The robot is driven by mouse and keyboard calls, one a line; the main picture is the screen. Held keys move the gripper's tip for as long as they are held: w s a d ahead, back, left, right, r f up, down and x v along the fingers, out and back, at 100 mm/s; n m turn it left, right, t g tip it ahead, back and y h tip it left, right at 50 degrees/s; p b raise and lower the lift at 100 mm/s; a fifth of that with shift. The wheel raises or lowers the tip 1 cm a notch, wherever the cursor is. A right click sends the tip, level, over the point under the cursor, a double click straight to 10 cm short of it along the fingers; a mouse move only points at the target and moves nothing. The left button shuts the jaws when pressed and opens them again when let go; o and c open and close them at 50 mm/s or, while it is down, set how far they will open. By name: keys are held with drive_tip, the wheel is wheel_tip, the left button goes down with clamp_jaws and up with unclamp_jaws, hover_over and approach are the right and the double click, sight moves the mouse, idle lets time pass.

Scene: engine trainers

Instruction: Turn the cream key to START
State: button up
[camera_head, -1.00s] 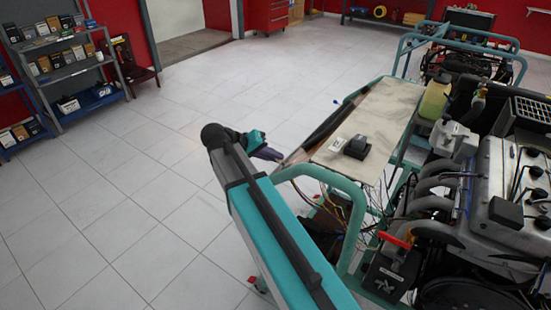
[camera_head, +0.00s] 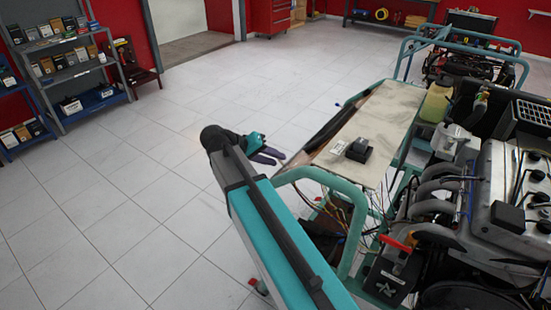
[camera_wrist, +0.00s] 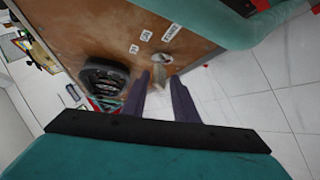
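The cream key (camera_wrist: 158,75) sits in a silver ignition switch (camera_wrist: 162,58) on a brown wooden panel in the wrist view. White labels are beside the switch, and START (camera_wrist: 171,32) appears to be the one at right. My gripper (camera_wrist: 159,77) is open. Its two dark fingers point at the panel, and the key shows between and just beyond their tips. I cannot tell whether they touch it. In the head view my gripper (camera_head: 279,156) is at the left side of the engine trainer, and the key is hidden there.
A round black gauge (camera_wrist: 103,82) is on the panel left of the key. A teal frame tube (camera_wrist: 205,22) passes close by. In the head view, the trainer's pale top (camera_head: 375,122) carries a small black box (camera_head: 359,150). Floor to the left is clear.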

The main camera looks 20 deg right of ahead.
drive_tip(key=p+v, duration=0.4)
drive_tip(key=v, duration=0.9)
